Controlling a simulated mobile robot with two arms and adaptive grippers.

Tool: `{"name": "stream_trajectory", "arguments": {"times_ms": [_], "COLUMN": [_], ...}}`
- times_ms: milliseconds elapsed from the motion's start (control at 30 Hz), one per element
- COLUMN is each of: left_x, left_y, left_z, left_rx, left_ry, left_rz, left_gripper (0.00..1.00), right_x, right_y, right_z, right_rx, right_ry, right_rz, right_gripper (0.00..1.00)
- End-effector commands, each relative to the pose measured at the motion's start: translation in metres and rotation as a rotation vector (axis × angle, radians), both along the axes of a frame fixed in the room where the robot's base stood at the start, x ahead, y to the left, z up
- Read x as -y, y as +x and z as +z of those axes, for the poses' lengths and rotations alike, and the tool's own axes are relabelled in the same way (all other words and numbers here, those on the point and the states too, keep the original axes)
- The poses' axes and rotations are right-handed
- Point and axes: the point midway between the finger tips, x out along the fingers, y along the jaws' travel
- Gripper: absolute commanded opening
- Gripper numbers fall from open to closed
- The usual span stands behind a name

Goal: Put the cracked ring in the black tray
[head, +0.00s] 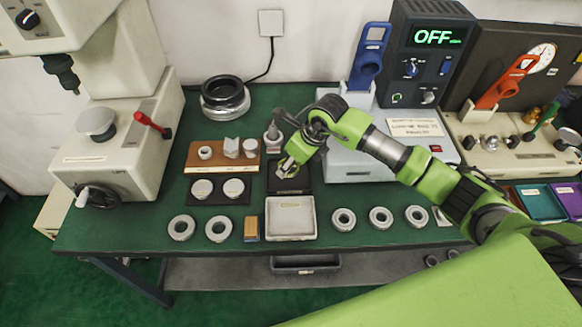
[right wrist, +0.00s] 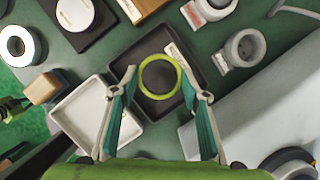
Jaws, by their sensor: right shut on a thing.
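My right gripper (head: 288,168) is over the black tray (head: 303,182) at the middle back of the bench. In the right wrist view its two fingers (right wrist: 164,84) are on either side of a ring (right wrist: 142,77) with a yellow-green tint, and the gripper is shut on it. The ring appears over the floor of the black tray (right wrist: 150,108); I cannot tell if it touches it. No crack can be made out on it. In the head view the gripper hides the ring.
A light tray (head: 290,235) stands in front of the black tray. Loose rings lie left (head: 181,228) and right (head: 343,219) of it. A wooden block (head: 251,229) is beside it. A wooden stand (head: 222,156) is left and a grey instrument (head: 345,165) is right.

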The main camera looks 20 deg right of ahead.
Motion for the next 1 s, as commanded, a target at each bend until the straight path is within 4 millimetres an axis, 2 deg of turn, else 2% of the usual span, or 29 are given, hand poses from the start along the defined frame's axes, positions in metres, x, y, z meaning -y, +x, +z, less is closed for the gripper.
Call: {"name": "stream_trajectory", "arguments": {"times_ms": [67,200,567,600,633,1000], "left_x": [0.001,0.001,0.001,0.001,0.001,0.001], "left_y": [0.000,0.000,0.000,0.000,0.000,0.001], "left_z": [0.011,0.017,0.012,0.013,0.013,0.015], "left_rx": [0.000,0.001,0.001,0.001,0.001,0.001], "left_ry": [-0.001,-0.001,-0.001,-0.001,-0.001,-0.001], "left_rz": [0.000,-0.001,-0.001,-0.001,-0.001,0.000], "left_gripper": [0.00,0.00,0.00,0.00,0.00,0.00], "right_x": [-0.001,0.000,0.000,0.000,0.000,0.000], "right_y": [-0.002,-0.001,0.000,0.000,0.000,0.000], "right_z": [-0.011,-0.026,-0.033,-0.032,-0.032,-0.030], "right_rx": [-0.007,-0.002,0.000,-0.001,-0.001,-0.001], "right_ry": [0.000,0.002,0.000,0.001,0.001,0.001], "right_rz": [-0.002,-0.001,0.000,0.000,0.000,0.000], "right_gripper": [0.19,0.19,0.19,0.50,0.57,0.59]}}
